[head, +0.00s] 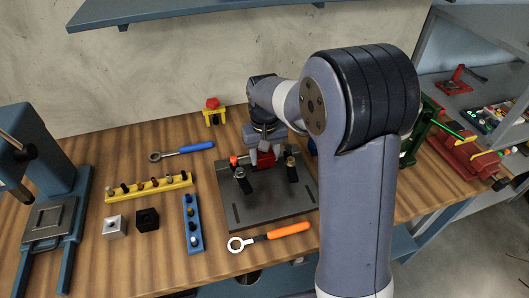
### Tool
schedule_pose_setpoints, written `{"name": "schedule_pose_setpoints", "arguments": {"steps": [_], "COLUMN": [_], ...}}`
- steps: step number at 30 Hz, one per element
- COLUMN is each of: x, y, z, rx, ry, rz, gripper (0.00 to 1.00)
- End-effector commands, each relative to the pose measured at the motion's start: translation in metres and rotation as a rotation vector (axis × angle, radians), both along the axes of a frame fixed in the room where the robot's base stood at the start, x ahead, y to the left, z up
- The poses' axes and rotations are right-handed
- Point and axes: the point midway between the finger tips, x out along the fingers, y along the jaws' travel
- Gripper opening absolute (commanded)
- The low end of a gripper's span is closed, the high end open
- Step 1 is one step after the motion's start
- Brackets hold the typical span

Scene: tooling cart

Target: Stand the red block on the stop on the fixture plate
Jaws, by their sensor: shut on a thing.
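The dark grey fixture plate (270,208) lies on the wooden bench in the middle of the head view. Two black upright clamps stand on it, a left one (242,181) and a right one (291,170). My gripper (262,150) points down over the back part of the plate, between the clamps. It is shut on the red block (265,159), which shows just below it. I cannot tell whether the block touches the plate or the stop. The stop is not clearly made out, being small or hidden behind the block and gripper.
A blue strip (192,224) and a yellow strip (150,187), both with pegs, lie left of the plate. An orange-handled wrench (285,231) lies at its front edge. A silver block (115,227) and a black block (147,220) stand farther left. My arm hides the plate's right surroundings.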

Motion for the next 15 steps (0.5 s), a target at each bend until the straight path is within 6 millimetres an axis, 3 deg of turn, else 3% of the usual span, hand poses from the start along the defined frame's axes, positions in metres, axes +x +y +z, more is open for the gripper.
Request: {"name": "schedule_pose_setpoints", "arguments": {"steps": [15], "x": [0.0], "y": [0.0], "z": [-0.041], "rx": [0.0], "ry": [-0.001], "rz": [0.003], "gripper": [0.0]}}
